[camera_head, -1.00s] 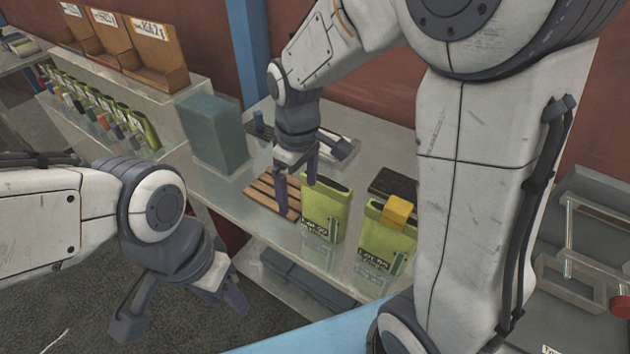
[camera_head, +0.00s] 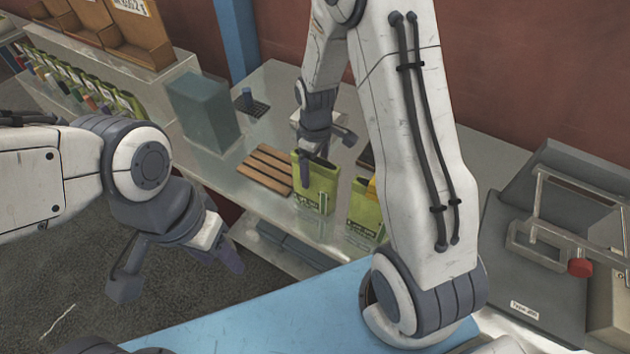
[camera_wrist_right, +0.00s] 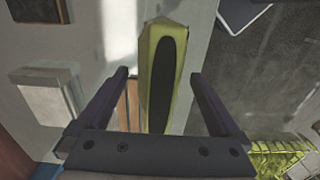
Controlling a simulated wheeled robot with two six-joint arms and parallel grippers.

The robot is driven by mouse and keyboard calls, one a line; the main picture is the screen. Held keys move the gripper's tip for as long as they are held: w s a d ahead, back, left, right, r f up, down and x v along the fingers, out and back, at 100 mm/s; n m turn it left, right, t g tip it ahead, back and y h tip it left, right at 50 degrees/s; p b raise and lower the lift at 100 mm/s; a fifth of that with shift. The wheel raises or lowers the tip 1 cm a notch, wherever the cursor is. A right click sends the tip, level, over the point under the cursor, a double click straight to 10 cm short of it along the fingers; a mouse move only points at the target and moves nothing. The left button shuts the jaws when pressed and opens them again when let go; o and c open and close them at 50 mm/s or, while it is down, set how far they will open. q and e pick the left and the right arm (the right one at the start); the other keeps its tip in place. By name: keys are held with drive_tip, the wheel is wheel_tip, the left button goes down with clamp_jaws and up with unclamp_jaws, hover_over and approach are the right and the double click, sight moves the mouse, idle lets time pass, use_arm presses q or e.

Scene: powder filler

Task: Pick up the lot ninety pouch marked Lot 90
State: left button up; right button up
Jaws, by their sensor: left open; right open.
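A green pouch (camera_head: 314,192) stands upright on the pale bench; its label is too small to read surely now, but looks like Lot 90 in the earlier head view. My right gripper (camera_head: 314,160) is open at its top edge. In the right wrist view the pouch (camera_wrist_right: 160,85) is seen from above, its dark oval top between my two spread fingers, with a gap on each side. A second green pouch (camera_head: 364,215) stands to the right, partly hidden by my right arm. My left gripper (camera_head: 182,272) is open and empty, low at the left.
A slatted wooden rack (camera_head: 266,170) lies left of the pouch. A blue-grey block (camera_head: 203,112) stands farther left, and several small green pouches (camera_head: 85,85) line a shelf. A machine with a red knob (camera_head: 580,267) is at the right.

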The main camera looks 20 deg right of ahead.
drive_tip(key=shift+f, duration=0.65)
drive_tip(key=shift+f, duration=0.25)
drive_tip(key=shift+c, duration=0.3)
clamp_jaws()
